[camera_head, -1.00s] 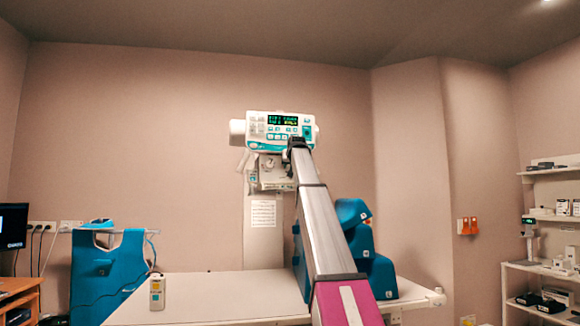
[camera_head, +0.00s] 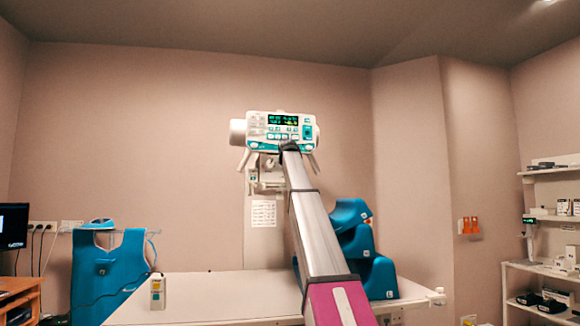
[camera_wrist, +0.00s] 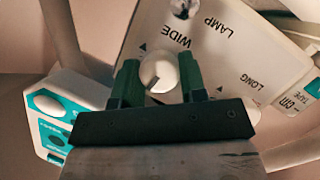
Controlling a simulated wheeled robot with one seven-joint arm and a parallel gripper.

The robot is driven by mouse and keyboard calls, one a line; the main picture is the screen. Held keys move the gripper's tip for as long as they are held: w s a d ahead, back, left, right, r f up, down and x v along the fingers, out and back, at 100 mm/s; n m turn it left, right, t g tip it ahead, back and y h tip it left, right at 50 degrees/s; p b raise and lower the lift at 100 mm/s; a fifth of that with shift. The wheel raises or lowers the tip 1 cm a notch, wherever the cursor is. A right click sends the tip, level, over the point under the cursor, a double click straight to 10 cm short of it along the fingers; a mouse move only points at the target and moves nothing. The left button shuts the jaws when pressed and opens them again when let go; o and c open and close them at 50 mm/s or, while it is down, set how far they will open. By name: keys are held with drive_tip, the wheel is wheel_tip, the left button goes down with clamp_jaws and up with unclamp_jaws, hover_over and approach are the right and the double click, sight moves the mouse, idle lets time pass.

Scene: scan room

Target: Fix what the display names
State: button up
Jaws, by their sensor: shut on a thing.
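The display (camera_head: 283,120), with lit green text too small to read, sits on the white and teal front of the X-ray tube head (camera_head: 262,131). My gripper (camera_wrist: 160,78) has its two dark green fingers on either side of a round white knob (camera_wrist: 159,71) and is shut on it. The knob has a dark mark at its lower left. It sits on a pale panel (camera_wrist: 225,60) printed "WIDE", "LAMP" and "LONG", upside down in the wrist view. In the head view my arm's end hides the knob.
A blue apron (camera_head: 105,272) hangs at left. Shelves (camera_head: 545,267) stand at right.

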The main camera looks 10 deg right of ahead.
idle(0.3)
drive_tip(key=o, duration=0.9)
drive_tip(key=shift+s, duration=0.1)
drive_tip(key=v, duration=1)
drive_tip(key=shift+s+a, duration=0.2)
drive_tip(key=shift+s, duration=0.1)
drive_tip(key=shift+s, duration=0.1)
